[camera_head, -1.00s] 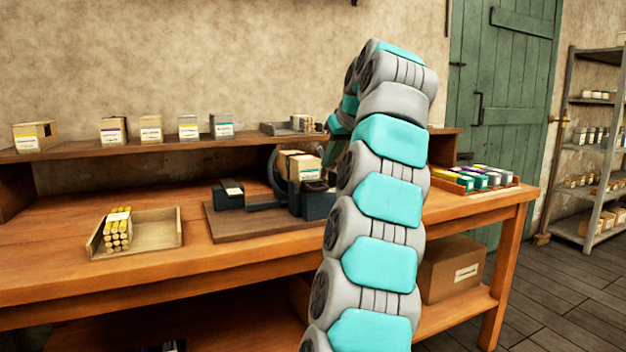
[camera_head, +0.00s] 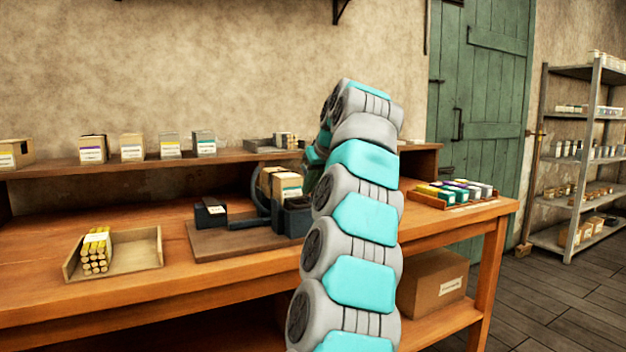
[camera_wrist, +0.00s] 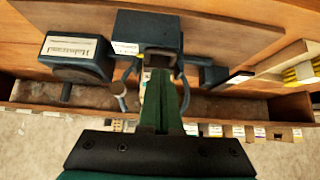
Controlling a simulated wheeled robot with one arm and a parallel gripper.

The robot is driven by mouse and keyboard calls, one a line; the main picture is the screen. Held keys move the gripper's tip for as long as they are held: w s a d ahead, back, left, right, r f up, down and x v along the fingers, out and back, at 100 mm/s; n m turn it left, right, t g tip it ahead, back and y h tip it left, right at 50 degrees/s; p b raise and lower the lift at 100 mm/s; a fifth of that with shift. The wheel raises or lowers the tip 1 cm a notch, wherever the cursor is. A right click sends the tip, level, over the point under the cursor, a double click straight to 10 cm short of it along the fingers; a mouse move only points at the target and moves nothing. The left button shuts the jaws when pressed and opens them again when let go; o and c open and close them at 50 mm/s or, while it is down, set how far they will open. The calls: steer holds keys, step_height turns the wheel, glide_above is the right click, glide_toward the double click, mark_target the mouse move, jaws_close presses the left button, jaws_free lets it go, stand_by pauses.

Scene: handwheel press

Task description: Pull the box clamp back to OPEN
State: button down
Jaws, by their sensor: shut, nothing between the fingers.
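The dark press (camera_head: 293,217) stands on a brown board on the bench, with a dark curved hoop (camera_head: 258,188) rising beside tan boxes (camera_head: 285,184). A smaller dark block (camera_head: 209,213) with a white label sits at the board's left. In the wrist view the press body (camera_wrist: 148,30) is ahead, with curved dark arms on both sides. I cannot tell which part is the box clamp or read its OPEN mark. My gripper (camera_wrist: 162,75) has its green fingers together and empty, overlapping the press between those arms. Contact is unclear. In the head view my arm hides the fingers.
A wooden tray with yellow rolls (camera_head: 96,250) lies at the bench's left. A tray of coloured boxes (camera_head: 455,192) is at the right. A back shelf (camera_head: 75,168) holds several small boxes. Bare bench top lies between the left tray and the board.

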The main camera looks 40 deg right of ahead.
mark_target(304, 206)
steer(key=x, duration=0.5)
steer(key=shift+w+f, duration=0.25)
steer(key=shift+s, duration=0.1)
steer(key=shift+s+a+b, duration=0.2)
steer(key=shift+s+b, duration=0.5)
steer(key=shift+s, duration=0.4)
